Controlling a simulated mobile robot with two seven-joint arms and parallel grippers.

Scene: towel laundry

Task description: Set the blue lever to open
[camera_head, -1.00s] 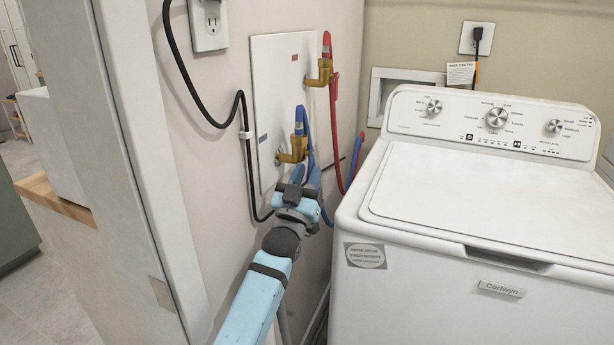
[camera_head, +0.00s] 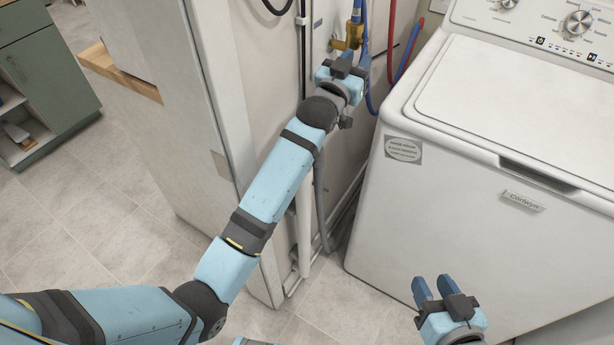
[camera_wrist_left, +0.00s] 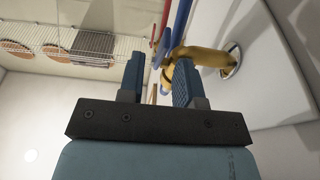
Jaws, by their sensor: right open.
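The lower brass valve (camera_head: 354,32) with the blue hose (camera_head: 364,14) is on the wall panel, just beyond my left gripper (camera_head: 352,60). In the left wrist view the left gripper (camera_wrist_left: 158,78) is open, and the brass valve (camera_wrist_left: 208,57) shows beyond its right finger. Bluish parts show near and between the fingertips, but I cannot tell which is the blue lever or whether a finger touches it. In the head view the lever is not clearly visible behind the gripper. My right gripper (camera_head: 436,290) is open and empty, low in front of the washer.
The white washing machine (camera_head: 470,150) stands close on the right. A red hose (camera_head: 391,30) runs between it and the wall. A white wall end (camera_head: 160,100) stands left of my left arm. A grey drain hose (camera_head: 321,200) hangs below. The tiled floor (camera_head: 100,220) is clear.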

